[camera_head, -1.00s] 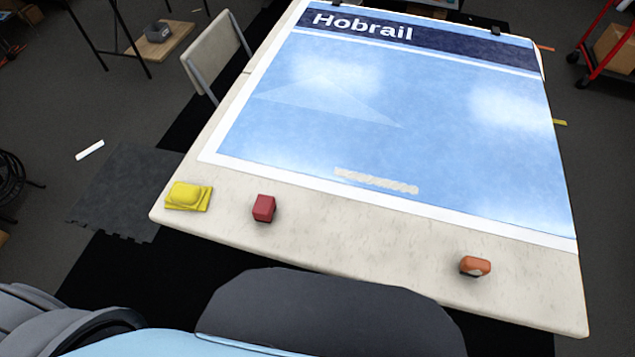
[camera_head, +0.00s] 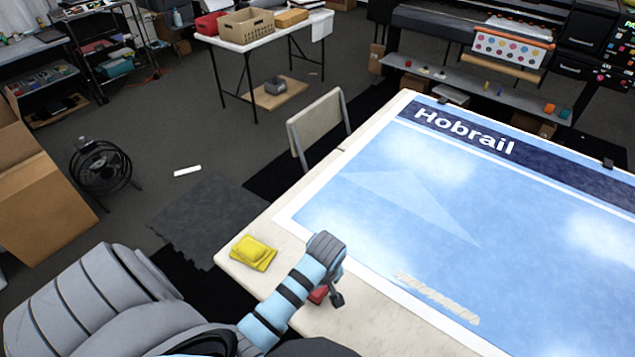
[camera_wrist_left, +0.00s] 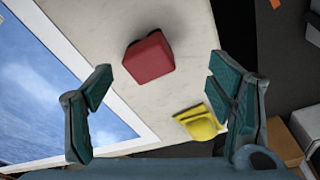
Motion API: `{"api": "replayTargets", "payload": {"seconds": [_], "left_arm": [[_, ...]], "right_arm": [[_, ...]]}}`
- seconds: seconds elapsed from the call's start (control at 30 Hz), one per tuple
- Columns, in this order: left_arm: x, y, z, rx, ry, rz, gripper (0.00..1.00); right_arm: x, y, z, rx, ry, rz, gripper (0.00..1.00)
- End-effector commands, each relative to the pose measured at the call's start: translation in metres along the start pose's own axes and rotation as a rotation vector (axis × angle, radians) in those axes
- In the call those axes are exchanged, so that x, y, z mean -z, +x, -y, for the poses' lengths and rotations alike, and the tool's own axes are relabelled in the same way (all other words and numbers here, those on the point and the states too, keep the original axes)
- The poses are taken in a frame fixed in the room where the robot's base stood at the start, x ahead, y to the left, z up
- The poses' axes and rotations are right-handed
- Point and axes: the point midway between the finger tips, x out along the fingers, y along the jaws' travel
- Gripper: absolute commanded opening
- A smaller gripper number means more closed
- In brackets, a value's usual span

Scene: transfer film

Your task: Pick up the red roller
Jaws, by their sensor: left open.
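The red roller (camera_head: 317,295), a small block-like red piece, lies on the pale table edge and is partly hidden by my left arm in the head view. In the left wrist view the red roller (camera_wrist_left: 149,58) shows whole, ahead of and between the spread fingers, with pale table around it. My left gripper (camera_head: 335,290) is open above it, and its fingers in the left wrist view (camera_wrist_left: 158,72) do not appear to touch it. My right gripper is not in view.
A yellow cloth-like piece with a lump on it (camera_head: 254,252) lies on the table corner, left of the red roller. The blue Hobrail print (camera_head: 400,215) covers most of the table.

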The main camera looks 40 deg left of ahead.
Motion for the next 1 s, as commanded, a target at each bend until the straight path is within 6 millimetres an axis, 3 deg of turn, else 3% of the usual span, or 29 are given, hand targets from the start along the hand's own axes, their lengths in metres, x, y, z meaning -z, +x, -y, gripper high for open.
{"api": "replayTargets", "payload": {"seconds": [0.1,0.23,0.5,0.9,1.0], "left_arm": [[0.015,-0.035,-0.027,0.043,-0.306,0.006,0.75],[0.02,-0.045,-0.036,0.079,-0.48,0.007,0.75],[0.018,0.025,-0.03,0.084,-0.494,0.007,0.75],[0.018,0.088,-0.016,0.081,-0.494,0.008,0.75],[0.018,0.093,-0.016,0.08,-0.493,0.007,0.75]], "right_arm": [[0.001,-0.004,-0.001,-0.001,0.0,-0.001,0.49],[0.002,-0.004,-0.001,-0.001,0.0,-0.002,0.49],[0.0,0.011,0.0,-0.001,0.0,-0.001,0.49],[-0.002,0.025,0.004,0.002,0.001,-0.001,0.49],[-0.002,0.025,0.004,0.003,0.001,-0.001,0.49]]}}
